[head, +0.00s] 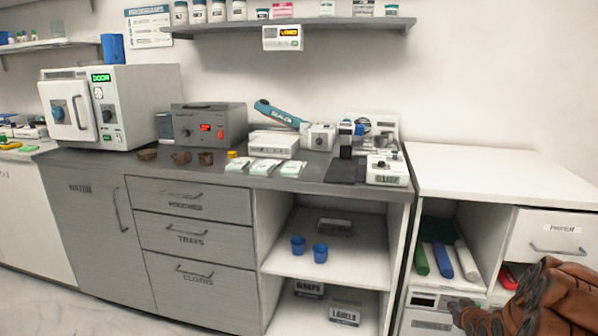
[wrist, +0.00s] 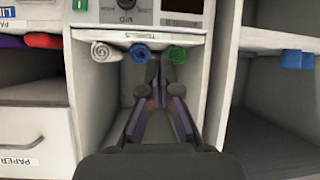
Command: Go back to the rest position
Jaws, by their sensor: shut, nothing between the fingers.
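My gripper (head: 462,308) is at the lower right of the head view, in front of the white cabinet, with part of my brown-orange arm behind it. In the wrist view my gripper (wrist: 160,72) points toward the cubby, its dark fingers close together at the tips with nothing between them. The rolls in the cubby are a green roll (head: 420,260), a blue roll (head: 442,261) and a white roll (head: 466,260). The wrist view shows the ends of the white roll (wrist: 106,51), blue roll (wrist: 140,54) and green roll (wrist: 177,53). Whether the fingertips touch any roll is unclear.
A drawer (head: 556,237) is shut right of the cubby, above a red item (head: 507,277). A grey counter (head: 330,185) carries devices and packets. Blue cups (head: 320,253) stand on the open shelf (head: 345,266) below. The white cabinet top (head: 490,175) is bare.

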